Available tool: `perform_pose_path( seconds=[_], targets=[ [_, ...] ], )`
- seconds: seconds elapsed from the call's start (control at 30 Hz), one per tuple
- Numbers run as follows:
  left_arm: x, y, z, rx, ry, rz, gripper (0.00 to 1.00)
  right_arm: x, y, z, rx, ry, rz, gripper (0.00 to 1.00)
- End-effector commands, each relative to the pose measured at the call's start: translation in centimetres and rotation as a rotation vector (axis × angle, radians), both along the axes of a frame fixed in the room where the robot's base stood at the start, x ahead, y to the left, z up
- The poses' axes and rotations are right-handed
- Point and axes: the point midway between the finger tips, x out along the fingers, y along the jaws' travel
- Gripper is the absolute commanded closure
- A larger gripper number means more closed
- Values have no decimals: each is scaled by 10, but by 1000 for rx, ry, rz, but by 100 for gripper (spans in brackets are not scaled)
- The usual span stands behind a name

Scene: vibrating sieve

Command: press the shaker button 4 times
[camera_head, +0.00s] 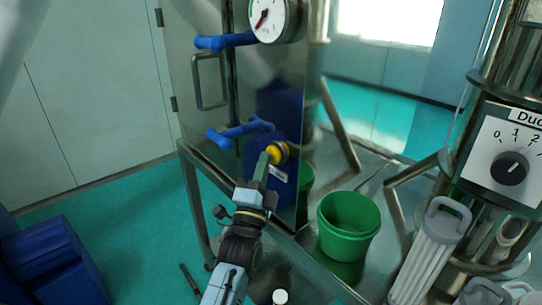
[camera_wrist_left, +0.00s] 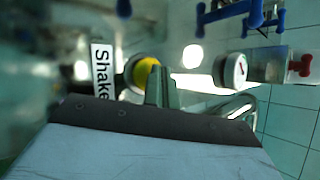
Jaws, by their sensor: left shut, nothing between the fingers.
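The shaker button (camera_head: 281,152) is a round yellow knob on the front of the metal cabinet. In the left wrist view the button (camera_wrist_left: 143,72) shows beside a white label (camera_wrist_left: 102,70) with "Shake" legible. My left gripper (camera_head: 264,163) is shut and empty, its tips right at the button's left front. In the left wrist view the fingers (camera_wrist_left: 157,84) overlap the button's right side. I cannot tell whether they touch or press it. My right gripper is not in view.
Blue handles (camera_head: 240,132) and a pressure gauge (camera_head: 273,17) are on the cabinet (camera_head: 196,120) near the button. A green bucket (camera_head: 347,232) stands at the lower right. A dial panel (camera_head: 505,160) is at the far right. Open floor (camera_head: 120,215) lies left.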

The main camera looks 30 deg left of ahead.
Motion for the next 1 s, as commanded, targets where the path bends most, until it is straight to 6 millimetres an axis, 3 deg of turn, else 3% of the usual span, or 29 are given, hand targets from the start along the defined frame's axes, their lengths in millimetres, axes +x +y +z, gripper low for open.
perform_pose_path(
  seconds=[1.0],
  targets=[
    [12,-5,1,1,0,-1,100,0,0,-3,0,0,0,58]
  ],
)
